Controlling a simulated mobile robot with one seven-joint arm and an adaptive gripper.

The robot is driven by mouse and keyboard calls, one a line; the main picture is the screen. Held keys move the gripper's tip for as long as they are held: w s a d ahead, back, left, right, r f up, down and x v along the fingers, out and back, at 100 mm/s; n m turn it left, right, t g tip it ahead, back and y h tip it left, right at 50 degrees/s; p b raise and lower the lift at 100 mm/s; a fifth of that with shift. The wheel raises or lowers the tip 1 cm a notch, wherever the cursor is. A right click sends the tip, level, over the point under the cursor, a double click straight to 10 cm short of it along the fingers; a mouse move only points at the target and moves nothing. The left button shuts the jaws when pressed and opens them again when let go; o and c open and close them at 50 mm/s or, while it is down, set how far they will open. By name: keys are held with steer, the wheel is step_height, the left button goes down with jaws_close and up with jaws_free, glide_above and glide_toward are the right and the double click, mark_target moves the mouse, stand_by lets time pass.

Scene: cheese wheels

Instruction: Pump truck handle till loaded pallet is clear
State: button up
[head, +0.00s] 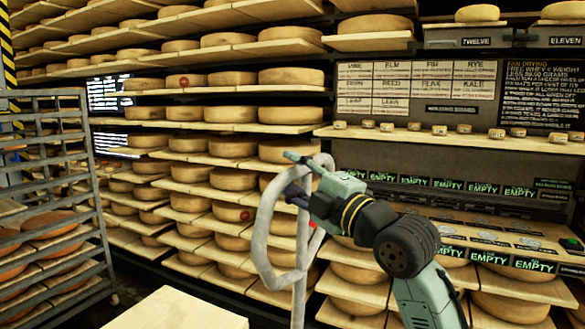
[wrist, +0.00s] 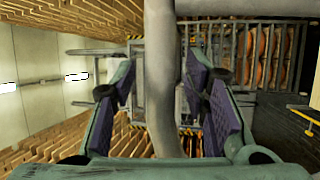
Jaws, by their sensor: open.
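The truck handle (head: 263,225) is a pale grey looped tube with a stem running down out of the bottom of the head view. My gripper (head: 303,185) is at the upper right part of the loop. In the wrist view, my gripper (wrist: 166,90) is open, with its purple-padded fingers spread to either side of the grey handle tube (wrist: 160,50). The tube passes between them, with visible gaps on both sides. The truck's body and forks are not clearly seen, and I cannot make out a loaded pallet.
A grey metal rack (head: 92,200) with orange cheese wheels stands at left. Shelves of cheese wheels (head: 205,145) fill the back wall. A label board (head: 415,90) and small samples are at right. A pale wooden surface (head: 175,310) lies at the front.

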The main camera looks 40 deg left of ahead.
steer(key=shift+a, duration=0.15)
steer(key=shift+c, duration=0.2)
jaws_close()
stand_by(0.3)
stand_by(0.4)
